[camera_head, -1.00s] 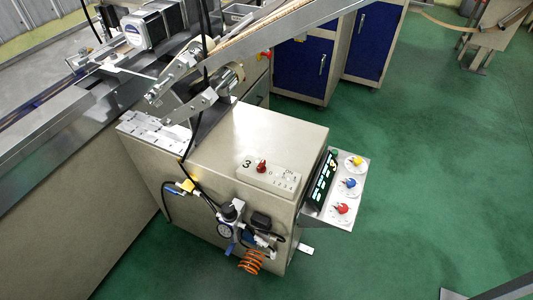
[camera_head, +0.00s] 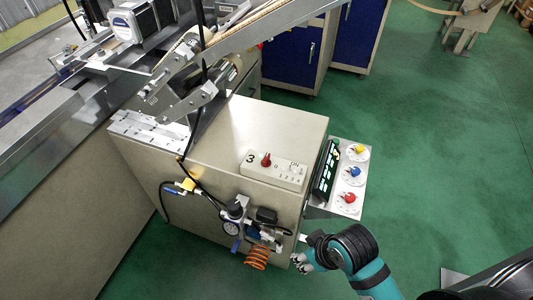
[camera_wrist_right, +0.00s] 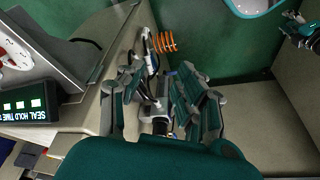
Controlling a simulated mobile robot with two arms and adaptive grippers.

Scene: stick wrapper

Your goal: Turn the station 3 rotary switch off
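The station 3 rotary switch is a red knob (camera_head: 266,160) on a pale box (camera_head: 283,173) marked "3", on top of the cabinet near its front edge in the head view. Its pointer direction is too small to read. My right gripper (camera_head: 301,262) is low at the cabinet's front right corner, below and right of the knob and apart from it. In the right wrist view its fingers (camera_wrist_right: 160,105) are spread with nothing held between them. A teal and grey part at the top right of that view (camera_wrist_right: 303,32) looks like my left gripper; its fingers are unclear.
A black display (camera_head: 325,170) and a side panel with yellow, blue and red knobs (camera_head: 349,174) jut out at the cabinet's right. An air regulator (camera_head: 235,210) and orange coiled hose (camera_head: 257,257) hang on its front. Metal brackets stand behind. Green floor is open at right.

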